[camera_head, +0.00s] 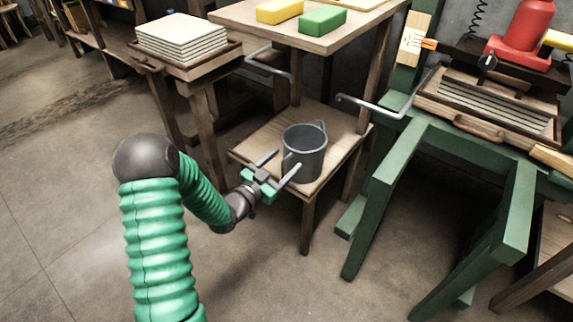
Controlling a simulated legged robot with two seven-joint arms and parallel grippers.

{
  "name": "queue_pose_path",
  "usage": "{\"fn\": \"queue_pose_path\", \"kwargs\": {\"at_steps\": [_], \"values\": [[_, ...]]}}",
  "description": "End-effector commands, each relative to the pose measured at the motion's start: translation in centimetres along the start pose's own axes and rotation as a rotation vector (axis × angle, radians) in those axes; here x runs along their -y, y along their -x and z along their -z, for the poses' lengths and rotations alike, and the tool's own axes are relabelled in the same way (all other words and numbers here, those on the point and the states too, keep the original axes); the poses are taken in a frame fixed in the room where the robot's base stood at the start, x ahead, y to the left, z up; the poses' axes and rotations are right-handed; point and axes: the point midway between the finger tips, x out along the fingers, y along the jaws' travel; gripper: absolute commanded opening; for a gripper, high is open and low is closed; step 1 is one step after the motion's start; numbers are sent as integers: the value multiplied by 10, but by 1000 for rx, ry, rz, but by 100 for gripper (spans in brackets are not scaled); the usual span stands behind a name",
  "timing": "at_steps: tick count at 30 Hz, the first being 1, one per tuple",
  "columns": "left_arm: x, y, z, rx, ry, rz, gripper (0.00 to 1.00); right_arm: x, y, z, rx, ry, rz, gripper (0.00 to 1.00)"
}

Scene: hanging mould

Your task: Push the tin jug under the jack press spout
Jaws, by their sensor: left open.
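The grey tin jug (306,158) stands upright on the lower wooden shelf (338,122), near its front. My left gripper (286,160) is open at the near left side of the jug. Its two fingers point toward the jug, the right one overlapping its wall in the picture; I cannot tell if they touch. The jack press, with a red jack (520,38) on a green frame (400,160), stands to the right. A grey bent rod (378,105) reaches from the press toward the shelf; I cannot tell whether it is the spout. My right gripper is out of view.
An upper wooden shelf (300,38) holds a yellow block (279,11) and a green block (323,20). A stack of pale sheets (182,36) lies on a wooden stand at left. Shelf legs and green press legs stand close by. Floor at left is clear.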

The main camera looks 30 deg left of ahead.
Motion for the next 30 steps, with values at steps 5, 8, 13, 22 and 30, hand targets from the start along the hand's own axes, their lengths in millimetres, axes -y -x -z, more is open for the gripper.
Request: {"fn": "queue_pose_path", "kwargs": {"at_steps": [5,8,13,22,30], "values": [[0,-17,-1,0,1,0,66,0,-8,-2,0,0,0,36],[0,-19,0,0,2,0,66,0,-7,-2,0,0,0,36],[0,-19,0,1,1,0,64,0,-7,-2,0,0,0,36],[0,-19,0,1,1,1,25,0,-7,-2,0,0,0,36],[0,-18,0,2,1,0,0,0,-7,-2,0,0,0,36]]}}
